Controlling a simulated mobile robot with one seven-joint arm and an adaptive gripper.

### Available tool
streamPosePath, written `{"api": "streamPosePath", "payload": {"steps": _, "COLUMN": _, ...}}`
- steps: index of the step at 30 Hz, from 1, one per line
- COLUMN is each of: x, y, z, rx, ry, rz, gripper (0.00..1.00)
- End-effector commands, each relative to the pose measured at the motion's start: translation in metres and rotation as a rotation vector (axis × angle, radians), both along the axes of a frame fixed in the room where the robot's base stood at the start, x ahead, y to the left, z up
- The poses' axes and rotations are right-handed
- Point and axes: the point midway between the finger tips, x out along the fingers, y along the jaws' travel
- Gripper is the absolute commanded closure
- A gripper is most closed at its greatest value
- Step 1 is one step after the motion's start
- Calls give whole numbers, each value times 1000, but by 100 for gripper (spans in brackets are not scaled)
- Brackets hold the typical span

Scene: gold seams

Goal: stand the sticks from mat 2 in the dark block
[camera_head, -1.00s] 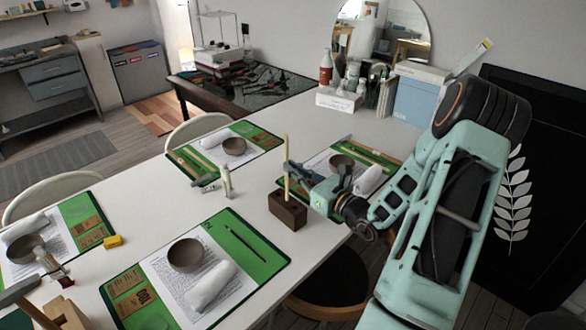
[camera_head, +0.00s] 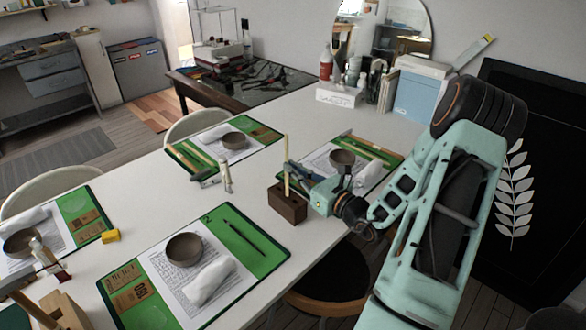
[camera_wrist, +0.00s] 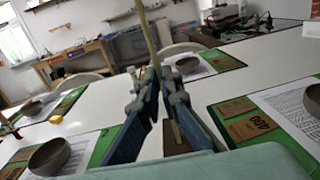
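The dark block (camera_head: 289,208) stands on the white table near its right edge; a brown part of it (camera_wrist: 177,143) shows between my fingers in the wrist view. My gripper (camera_head: 289,174) is just above the block, its fingers closed around a light, upright stick (camera_head: 286,152). The stick also rises from between the fingertips in the wrist view (camera_wrist: 147,38). Its lower end meets the block's top; I cannot tell if it is in a hole.
Light sticks (camera_head: 190,163) lie on the far left mat, beside small tubes (camera_head: 226,178). The far right mat (camera_head: 395,158) is close behind my gripper. Bowls and white rolled cloths sit on the mats. Bare table lies left of the block.

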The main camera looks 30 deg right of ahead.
Motion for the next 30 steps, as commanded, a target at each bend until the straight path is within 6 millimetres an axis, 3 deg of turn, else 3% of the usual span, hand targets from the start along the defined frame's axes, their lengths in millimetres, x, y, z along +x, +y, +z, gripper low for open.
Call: {"api": "streamPosePath", "payload": {"steps": 30, "x": 0, "y": 0, "z": -26, "rx": -1, "ry": 0, "rz": 3, "gripper": 100}}
